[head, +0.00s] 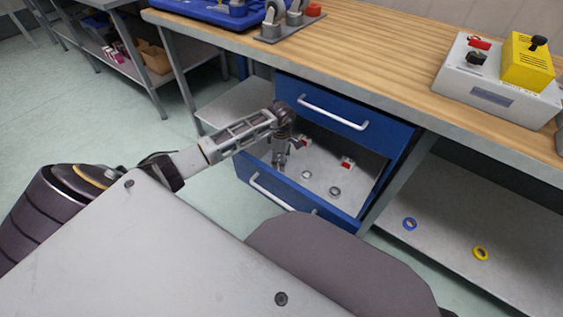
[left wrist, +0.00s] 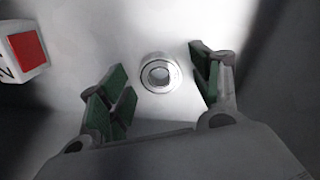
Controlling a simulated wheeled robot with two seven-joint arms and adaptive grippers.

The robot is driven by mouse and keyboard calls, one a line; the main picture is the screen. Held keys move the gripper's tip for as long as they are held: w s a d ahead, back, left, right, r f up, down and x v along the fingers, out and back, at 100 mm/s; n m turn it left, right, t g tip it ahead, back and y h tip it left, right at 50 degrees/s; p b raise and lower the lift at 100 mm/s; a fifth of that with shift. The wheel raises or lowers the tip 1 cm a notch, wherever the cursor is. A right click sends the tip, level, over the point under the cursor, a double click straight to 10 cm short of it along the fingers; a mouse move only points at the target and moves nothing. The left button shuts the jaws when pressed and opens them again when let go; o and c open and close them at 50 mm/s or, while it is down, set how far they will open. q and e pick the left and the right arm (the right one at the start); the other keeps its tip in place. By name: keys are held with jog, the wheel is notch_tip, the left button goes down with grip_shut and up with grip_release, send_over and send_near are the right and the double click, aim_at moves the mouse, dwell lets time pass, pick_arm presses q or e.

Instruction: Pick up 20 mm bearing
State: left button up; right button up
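A small silver ring-shaped bearing (left wrist: 160,74) lies on the drawer floor in the left wrist view, beyond and between the fingertips. My left gripper (left wrist: 155,85) is open with its green-padded fingers apart and nothing between them. In the head view my left gripper (head: 280,160) points down into the open lower drawer (head: 325,165). Two silver rings, one near the middle (head: 306,175) and one to the right (head: 335,191), lie on the drawer floor in the head view. I cannot read their sizes. My right gripper is not in view.
A red-and-white block (head: 347,163) lies in the drawer; one also shows in the left wrist view (left wrist: 24,52). The closed upper drawer (head: 340,110) and wooden worktop (head: 370,60) are above. A blue ring (head: 410,223) and yellow ring (head: 481,253) lie on the right shelf.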

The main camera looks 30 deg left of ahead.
pick_arm(q)
jog(key=c, duration=1)
jog(key=shift+o, duration=0.2)
jog(key=shift+r, duration=0.1)
jog(key=shift+r+p, duration=0.35)
jog(key=shift+r, duration=0.5)
notch_tip(320, 180, up, 16)
jog(key=p, duration=0.4)
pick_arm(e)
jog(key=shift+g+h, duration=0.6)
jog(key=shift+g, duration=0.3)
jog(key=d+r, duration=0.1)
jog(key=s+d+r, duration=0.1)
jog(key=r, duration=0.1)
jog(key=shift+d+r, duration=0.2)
pick_arm(q)
jog(key=shift+r, duration=0.1)
